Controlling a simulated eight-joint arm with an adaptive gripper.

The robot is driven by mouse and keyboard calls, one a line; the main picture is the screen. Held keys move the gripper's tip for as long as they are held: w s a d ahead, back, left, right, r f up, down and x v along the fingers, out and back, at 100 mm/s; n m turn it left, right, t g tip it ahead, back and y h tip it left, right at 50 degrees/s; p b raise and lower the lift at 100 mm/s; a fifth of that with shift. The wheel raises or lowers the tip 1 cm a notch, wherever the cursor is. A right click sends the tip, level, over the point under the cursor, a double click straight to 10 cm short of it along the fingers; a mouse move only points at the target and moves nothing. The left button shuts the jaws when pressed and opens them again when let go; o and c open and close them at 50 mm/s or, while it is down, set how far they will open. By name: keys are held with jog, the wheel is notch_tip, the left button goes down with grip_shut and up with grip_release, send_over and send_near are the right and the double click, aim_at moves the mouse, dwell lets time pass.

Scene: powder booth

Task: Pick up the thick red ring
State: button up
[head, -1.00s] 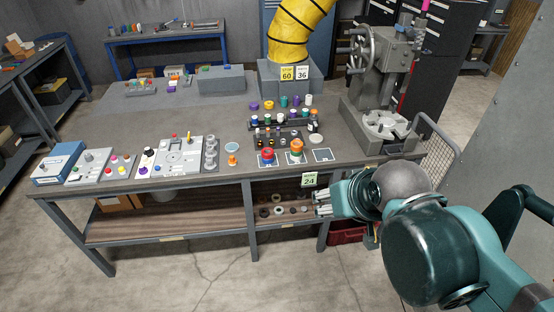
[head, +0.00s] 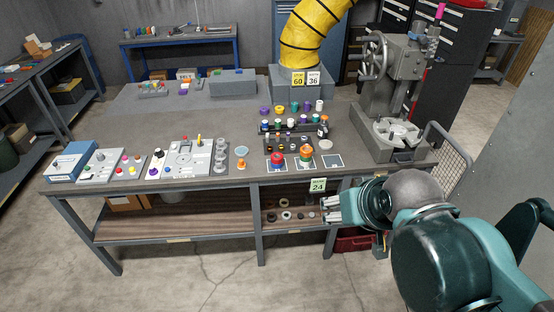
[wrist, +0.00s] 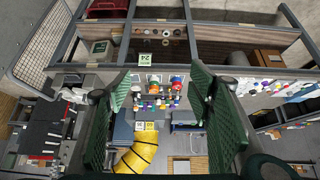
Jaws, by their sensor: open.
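On the front of the grey workbench (head: 90,185), two small cards each bear rings. A thick-looking red ring (head: 278,158) sits at the left card, with bluish colour at it. An orange and green stack with red in it (head: 306,154) stands to its right. I cannot tell for certain which red piece is the thick ring. My gripper (head: 330,207) is open and empty, in front of the bench edge, below the top and right of the rings. In the wrist view, its two green fingers (wrist: 163,105) stand wide apart, with the small, inverted red ring (wrist: 178,78) far between them.
Racks of coloured bottles and caps (head: 292,127) stand behind the rings. A grey press (head: 392,110) is at the right, control boxes (head: 100,165) at the left. A sign marked 24 (head: 318,185) hangs at the front edge. The lower shelf (head: 180,230) lies beneath.

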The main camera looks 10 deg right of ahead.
jog(key=w+a+r+m+g, duration=0.2)
jog(key=w+m, duration=0.3)
jog(key=w, duration=1)
jog(key=w+a+r+m+g, duration=0.2)
jog(key=w+m, duration=0.3)
jog(key=w, duration=1)
jog(key=w+a+f+m+g, duration=0.1)
jog(key=w+a+f+m, duration=0.1)
jog(key=w+f, duration=0.6)
jog(key=w+a+f+m+g+p, duration=0.1)
jog(key=w+a+f+m, duration=0.1)
jog(key=w+f+m, duration=0.3)
jog(key=w+a+f+m+g, duration=0.1)
jog(key=w+f+m, duration=0.3)
jog(key=w+f, duration=0.7)
jog(key=shift+w+a+f, duration=0.2)
jog(key=shift+w+a, duration=0.7)
jog(key=shift+w, duration=0.15)
jog(key=shift+f, duration=0.1)
jog(key=shift+f+p, duration=0.35)
jog(key=shift+f, duration=0.85)
